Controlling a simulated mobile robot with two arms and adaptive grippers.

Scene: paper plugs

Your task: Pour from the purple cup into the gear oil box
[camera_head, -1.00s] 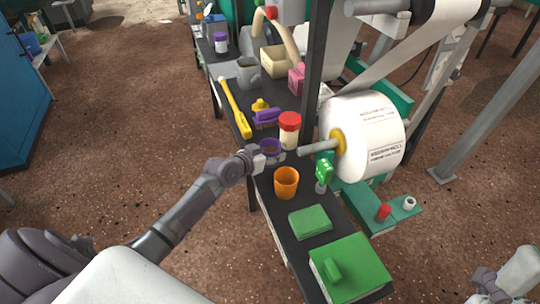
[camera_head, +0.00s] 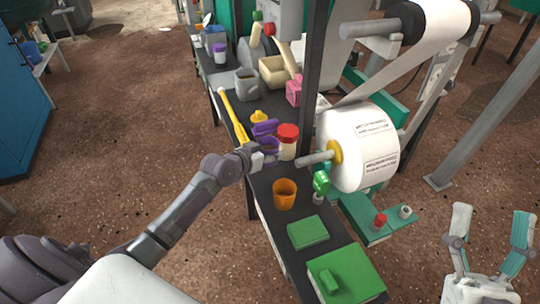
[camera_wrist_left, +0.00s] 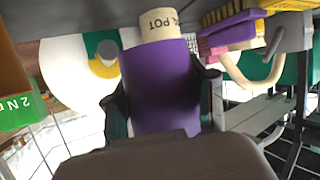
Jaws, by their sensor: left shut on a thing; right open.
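My left gripper (camera_head: 262,157) is shut on the purple cup (camera_head: 268,145) over the dark bench. The purple cup also fills the middle of the left wrist view (camera_wrist_left: 160,85), between the two dark fingers, and its inside is hidden there. In the head view the cup looks about upright, close beside a cream jar with a red lid (camera_head: 287,142); I cannot tell if they touch. No label that I can read marks the gear oil box; an open cream box (camera_head: 272,71) stands farther back on the bench. My right gripper (camera_head: 490,225) is open and empty at the lower right.
An orange cup (camera_head: 284,194), a green block (camera_head: 307,232) and a larger green box (camera_head: 345,278) are nearer on the bench. A purple brush (camera_head: 265,127), yellow tool (camera_head: 233,116), grey jug (camera_head: 247,84) and pink object (camera_head: 294,91) are behind. A white roll (camera_head: 365,147) hangs right.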

